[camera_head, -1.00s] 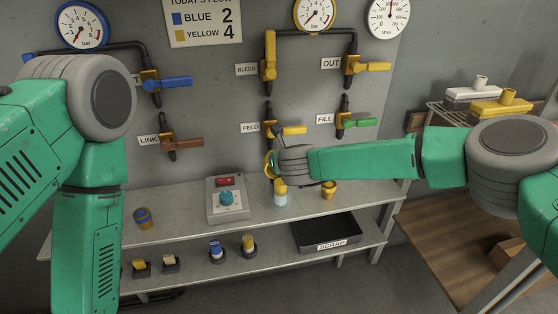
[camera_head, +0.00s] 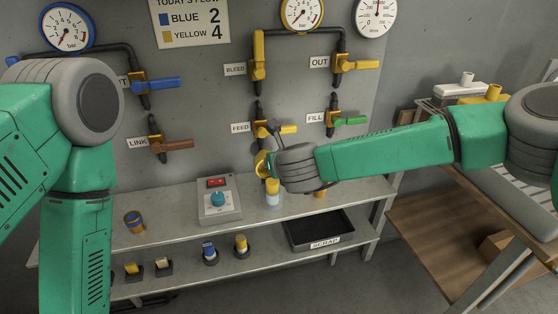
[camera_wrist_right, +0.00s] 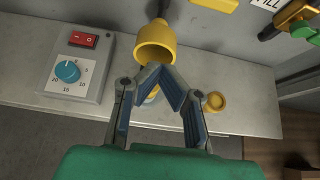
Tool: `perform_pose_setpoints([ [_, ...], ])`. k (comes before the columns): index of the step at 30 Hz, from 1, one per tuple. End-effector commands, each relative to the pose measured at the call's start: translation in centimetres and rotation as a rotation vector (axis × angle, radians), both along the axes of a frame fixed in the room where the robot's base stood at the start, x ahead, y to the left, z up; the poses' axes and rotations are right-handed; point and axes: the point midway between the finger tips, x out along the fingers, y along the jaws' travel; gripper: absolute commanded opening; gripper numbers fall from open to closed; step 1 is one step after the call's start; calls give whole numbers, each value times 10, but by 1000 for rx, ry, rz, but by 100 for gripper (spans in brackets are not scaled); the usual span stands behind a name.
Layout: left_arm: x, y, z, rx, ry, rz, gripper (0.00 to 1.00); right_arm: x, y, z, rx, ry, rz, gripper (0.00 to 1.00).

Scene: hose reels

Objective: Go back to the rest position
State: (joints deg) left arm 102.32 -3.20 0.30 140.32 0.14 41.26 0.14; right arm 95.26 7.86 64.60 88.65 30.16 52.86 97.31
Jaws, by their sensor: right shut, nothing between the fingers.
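My right arm reaches in from the right in the head view. Its gripper (camera_head: 272,165) is at the FEED outlet, above the bench. In the right wrist view the fingers (camera_wrist_right: 164,78) meet at their tips with nothing between them. A yellow cup-shaped outlet (camera_wrist_right: 157,42) is just beyond the tips; whether they touch it is unclear. The FEED valve (camera_head: 261,129) has a yellow handle. My left arm is bent at the left of the head view; its gripper is out of the frame.
A bench (camera_head: 170,212) runs below the wall. It bears a control box (camera_head: 218,200), a bottle with a yellow cap (camera_head: 272,191) and a yellow ring part (camera_wrist_right: 216,102). A black SCRAP tray (camera_head: 318,229) is on the lower shelf. A wooden table (camera_head: 430,225) stands at right.

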Motion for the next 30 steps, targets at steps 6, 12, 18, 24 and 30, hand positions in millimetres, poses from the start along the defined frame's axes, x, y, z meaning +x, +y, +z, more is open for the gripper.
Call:
perform_pose_setpoints([
  [6, 0, 0, 0, 0, 0, 0, 47, -23, -7, 16, -2, -1, 1, 0],
  [12, 0, 0, -1, 0, 0, 0, 47, -48, -8, -3, -111, -14, 100, 0],
  [18, 2, 0, -4, 0, 3, 0, 47, -131, -25, -97, -588, -81, 576, 0],
  [24, 3, 0, -6, 0, 2, 0, 47, -236, -95, -185, -1064, -143, 1188, 0],
  [30, 3, 0, -8, 0, 3, 0, 47, -336, -199, -229, -1368, -188, 1823, 0],
])
